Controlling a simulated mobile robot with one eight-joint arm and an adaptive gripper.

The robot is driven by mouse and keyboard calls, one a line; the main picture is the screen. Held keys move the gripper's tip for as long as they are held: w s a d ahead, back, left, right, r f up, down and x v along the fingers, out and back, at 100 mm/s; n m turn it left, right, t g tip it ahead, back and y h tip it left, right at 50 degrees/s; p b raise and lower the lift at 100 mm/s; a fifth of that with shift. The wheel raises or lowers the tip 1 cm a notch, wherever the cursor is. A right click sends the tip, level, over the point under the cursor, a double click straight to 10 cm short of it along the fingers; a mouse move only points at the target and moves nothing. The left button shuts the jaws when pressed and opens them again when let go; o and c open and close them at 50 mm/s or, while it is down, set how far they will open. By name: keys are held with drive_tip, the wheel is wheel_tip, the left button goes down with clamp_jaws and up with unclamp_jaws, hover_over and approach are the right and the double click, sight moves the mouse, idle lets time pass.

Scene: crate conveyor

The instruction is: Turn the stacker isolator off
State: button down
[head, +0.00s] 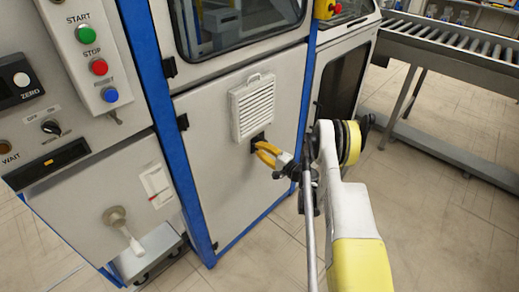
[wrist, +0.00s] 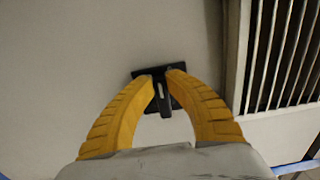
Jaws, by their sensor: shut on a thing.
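My gripper (head: 264,152) has its yellow fingers at a black plate (head: 256,139) on the light grey cabinet door, just below a white louvred vent. In the wrist view the fingertips (wrist: 163,82) are closed on a small black lever (wrist: 164,103) that stands out from this plate (wrist: 140,72). No label on the plate is readable, so I cannot tell whether it is the stacker isolator. A round grey fitting with a pale lever (head: 117,220) is on the lower left panel, apart from my gripper.
The white vent (head: 252,106) is close to my gripper. A control box with START, STOP and RESET buttons (head: 98,68) is at the upper left. Blue frame posts (head: 157,120) edge the door. A roller conveyor (head: 450,45) is at the upper right. Open floor lies at the lower right.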

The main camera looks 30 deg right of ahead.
idle(0.4)
drive_tip(key=c, duration=1.4)
unclamp_jaws()
drive_tip(key=shift+o, duration=0.2)
